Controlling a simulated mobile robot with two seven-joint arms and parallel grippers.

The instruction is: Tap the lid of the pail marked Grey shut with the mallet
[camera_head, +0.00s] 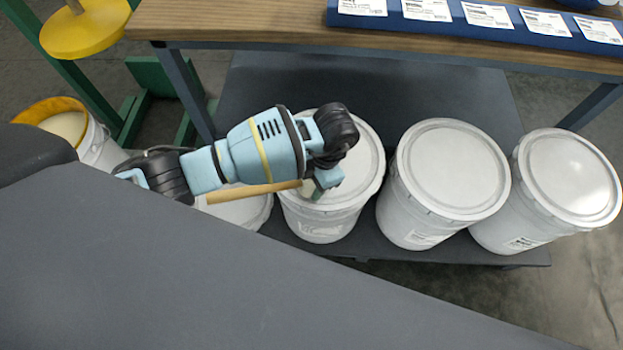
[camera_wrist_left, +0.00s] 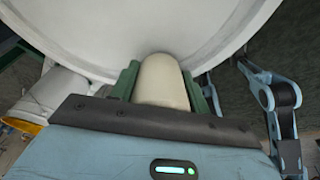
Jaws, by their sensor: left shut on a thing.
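My left gripper (camera_head: 318,190) is shut on the wooden handle of the mallet (camera_head: 255,190), just above or at the front of a white lidded pail (camera_head: 318,225). The handle runs left from the fingers; I cannot make out the mallet's head. In the left wrist view a pale rounded piece of the mallet (camera_wrist_left: 163,82) sits between the green fingers (camera_wrist_left: 163,85), with a white pail lid (camera_wrist_left: 150,25) behind it. Two more lidded pails stand to the right, a near one (camera_head: 452,170) and a far one (camera_head: 568,178). Pail labels are too small to read. My right gripper is out of view.
Another white pail (camera_head: 243,212) is partly hidden under my left arm. An open pail with a yellow rim (camera_head: 50,105) stands at the left beside a green frame (camera_head: 150,95). A wooden bench top (camera_head: 300,30) overhangs the back of the dark low shelf (camera_head: 470,85).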

